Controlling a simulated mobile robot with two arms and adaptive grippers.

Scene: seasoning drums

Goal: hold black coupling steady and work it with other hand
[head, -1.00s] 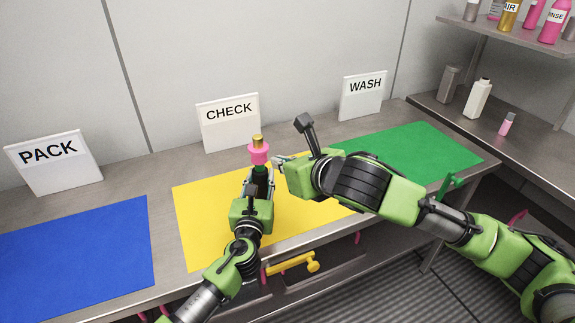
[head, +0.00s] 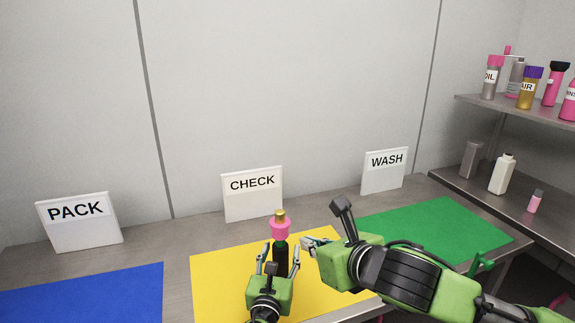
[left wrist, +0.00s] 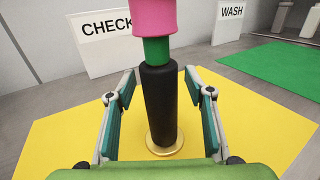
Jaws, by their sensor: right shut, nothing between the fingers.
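The black coupling (left wrist: 158,100) is a dark upright cylinder with a gold disc at its foot, standing on the yellow mat (left wrist: 255,120). A green ring and a pink collar (head: 280,230) sit above it, with a gold tip on top. In the head view its black body (head: 280,262) is partly hidden by my left gripper (head: 279,256). The left fingers are open, one on each side of the cylinder, with gaps showing in the left wrist view (left wrist: 160,100). My right gripper (head: 309,243) is shut and empty, just right of the pink collar and apart from it.
A blue mat (head: 85,295) lies left and a green mat (head: 435,230) right. PACK (head: 80,222), CHECK (head: 253,194) and WASH (head: 385,171) signs stand behind. Shelves with bottles (head: 502,174) are at the far right.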

